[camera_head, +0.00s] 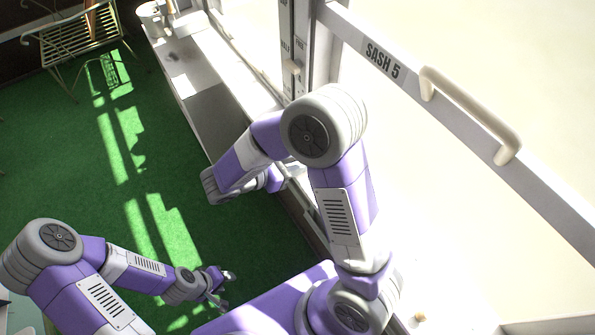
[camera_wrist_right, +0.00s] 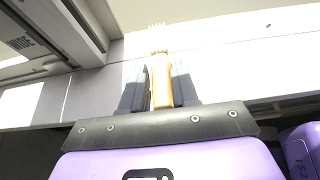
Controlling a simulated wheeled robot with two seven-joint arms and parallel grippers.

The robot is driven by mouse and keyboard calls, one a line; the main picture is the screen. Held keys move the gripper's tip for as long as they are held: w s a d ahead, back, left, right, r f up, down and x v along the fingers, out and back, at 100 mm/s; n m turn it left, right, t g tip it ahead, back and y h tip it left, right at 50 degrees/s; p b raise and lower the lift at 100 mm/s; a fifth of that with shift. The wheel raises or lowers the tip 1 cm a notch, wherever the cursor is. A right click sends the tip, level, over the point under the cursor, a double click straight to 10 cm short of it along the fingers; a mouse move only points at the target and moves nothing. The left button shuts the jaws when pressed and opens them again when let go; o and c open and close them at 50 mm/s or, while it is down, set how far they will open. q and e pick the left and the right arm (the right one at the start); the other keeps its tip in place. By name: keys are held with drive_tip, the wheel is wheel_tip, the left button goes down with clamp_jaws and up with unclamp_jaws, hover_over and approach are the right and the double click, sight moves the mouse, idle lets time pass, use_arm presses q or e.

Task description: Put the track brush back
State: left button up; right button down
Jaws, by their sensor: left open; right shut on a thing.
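The track brush (camera_wrist_right: 160,80) has a yellow-tan handle and pale bristles at its far end in the right wrist view. My right gripper (camera_wrist_right: 158,88) is shut on its handle, with a dark finger on each side. The bristles point away from the gripper, toward a pale surface; I cannot tell whether they touch it. In the head view the brush and the right fingertips are hidden behind my right arm beside the window ledge. My left gripper (camera_head: 221,289) is open and empty, low over the green floor.
A long ledge (camera_head: 225,110) runs below the windows, with a white pot (camera_head: 150,17) at its far end. A window sash marked SASH 5 (camera_head: 382,59) has a cream handle (camera_head: 470,113). A metal rack (camera_head: 75,38) stands far left. The green floor (camera_head: 70,150) is mostly clear.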

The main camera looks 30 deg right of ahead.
wheel_tip(320, 180, down, 4)
drive_tip(key=shift+r+b, duration=0.1)
drive_tip(key=shift+b, duration=0.55)
drive_tip(key=shift+r, duration=0.1)
drive_tip(key=c, duration=0.8)
unclamp_jaws()
drive_tip(key=shift+c, duration=0.2)
drive_tip(key=shift+a+r, duration=0.15)
drive_tip(key=shift+a, duration=0.05)
drive_tip(key=p+v, duration=0.3)
drive_tip(key=v, duration=0.8)
drive_tip(key=shift+a, duration=0.25)
